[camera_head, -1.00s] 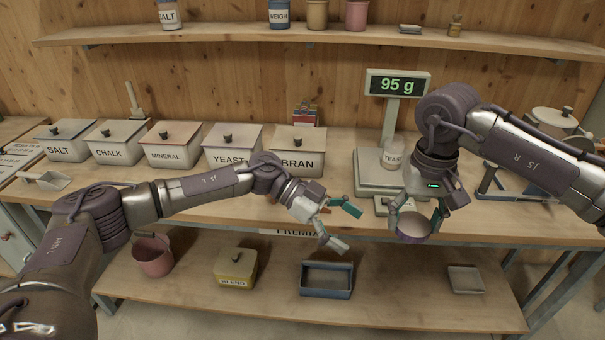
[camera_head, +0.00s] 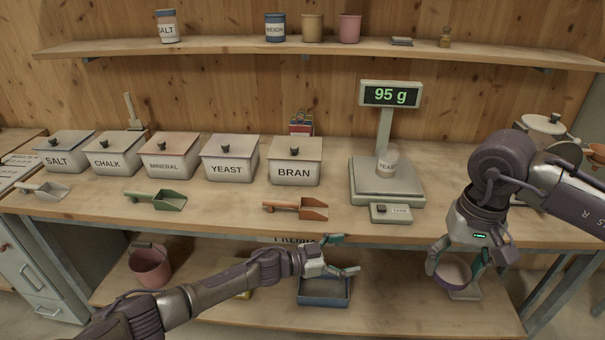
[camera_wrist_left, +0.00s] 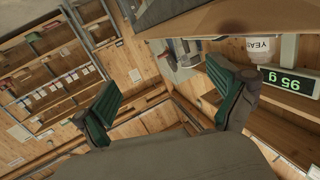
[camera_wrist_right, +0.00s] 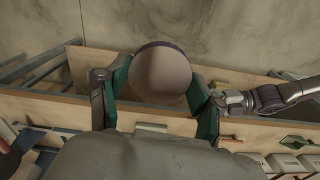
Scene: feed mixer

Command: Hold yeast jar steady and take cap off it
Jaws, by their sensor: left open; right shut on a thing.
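The yeast jar (camera_head: 387,164), pale and labelled YEAST, stands upright on the scale (camera_head: 362,190); it also shows upside down in the left wrist view (camera_wrist_left: 258,47). No dark cap shows on its top. My right gripper (camera_head: 457,270) is in front of the bench edge, shut on a round, shallow, purple-rimmed cap-like piece (camera_wrist_right: 160,73). I cannot tell for certain whether it is the jar's cap. My left gripper (camera_head: 346,256) is open and empty, low in front of the bench and apart from the jar.
The scale display (camera_head: 391,94) reads 95 g. Labelled bins, including the bran bin (camera_head: 295,165), line the back. A green scoop (camera_head: 158,200) and an orange scoop (camera_head: 298,208) lie in front. A blue tray (camera_head: 325,298) sits on the lower shelf. Bench space around the scoops is clear.

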